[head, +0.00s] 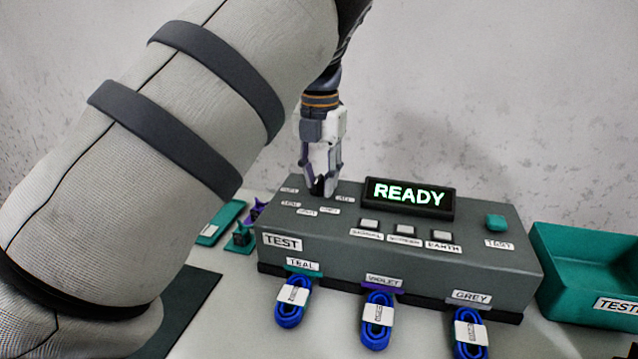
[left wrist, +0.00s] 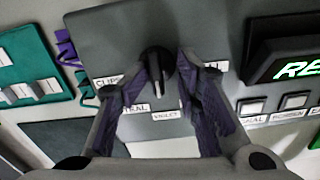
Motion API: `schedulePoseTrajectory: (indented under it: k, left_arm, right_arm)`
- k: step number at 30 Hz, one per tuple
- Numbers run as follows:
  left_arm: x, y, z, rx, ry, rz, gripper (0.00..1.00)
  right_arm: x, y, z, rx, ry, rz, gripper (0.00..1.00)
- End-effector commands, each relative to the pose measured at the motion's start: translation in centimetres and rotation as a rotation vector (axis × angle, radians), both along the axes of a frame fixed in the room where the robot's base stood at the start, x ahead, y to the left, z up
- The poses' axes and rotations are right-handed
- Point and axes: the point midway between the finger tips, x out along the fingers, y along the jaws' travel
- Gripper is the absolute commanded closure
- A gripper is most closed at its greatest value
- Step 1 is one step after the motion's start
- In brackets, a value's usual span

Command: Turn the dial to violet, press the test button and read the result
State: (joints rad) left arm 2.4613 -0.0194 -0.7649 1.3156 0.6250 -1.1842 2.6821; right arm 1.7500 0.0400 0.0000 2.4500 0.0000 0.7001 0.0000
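The grey tester box (head: 450,258) has a lit display (head: 409,194) reading "READY". A teal test button (head: 495,222) stands near its right end. The black dial (left wrist: 157,62) on its top left shows in the left wrist view, its pale pointer directed down towards the violet label (left wrist: 166,115). The exact angle is hard to tell. My left gripper (head: 322,187) points down over the dial, which it largely hides in the head view. In the left wrist view its purple-padded fingers (left wrist: 168,62) are apart on either side of the knob. My right gripper is not in view.
Blue cable coils hang at the front ports marked teal (head: 291,302), violet (head: 376,320) and grey (head: 470,333). Three square lamps, one labelled earth (head: 442,235), sit below the display. A teal tray (head: 575,265) stands right of the box. My left arm covers the left side.

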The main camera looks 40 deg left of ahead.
Motion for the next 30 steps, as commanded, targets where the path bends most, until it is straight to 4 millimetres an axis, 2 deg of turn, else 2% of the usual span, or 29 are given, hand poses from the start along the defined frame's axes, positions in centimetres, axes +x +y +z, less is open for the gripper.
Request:
schedulePoseTrajectory:
  k: [8, 21, 25, 30]
  left_arm:
    - [0.0, 0.0, 0.3, 0.0, -0.002, 0.0, 0.7]
    - [0.1, 0.1, 6.2, 0.003, -0.008, -0.001, 0.7]
    - [0.1, 0.1, 7.2, 0.002, -0.007, 0.0, 0.7]
    - [0.1, 0.1, 7.3, 0.003, -0.005, 0.0, 0.7]
  right_arm:
    - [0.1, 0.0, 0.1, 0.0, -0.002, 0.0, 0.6]
    - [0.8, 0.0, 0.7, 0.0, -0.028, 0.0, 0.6]
    - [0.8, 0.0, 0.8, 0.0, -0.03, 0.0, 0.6]
    - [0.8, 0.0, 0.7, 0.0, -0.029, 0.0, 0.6]
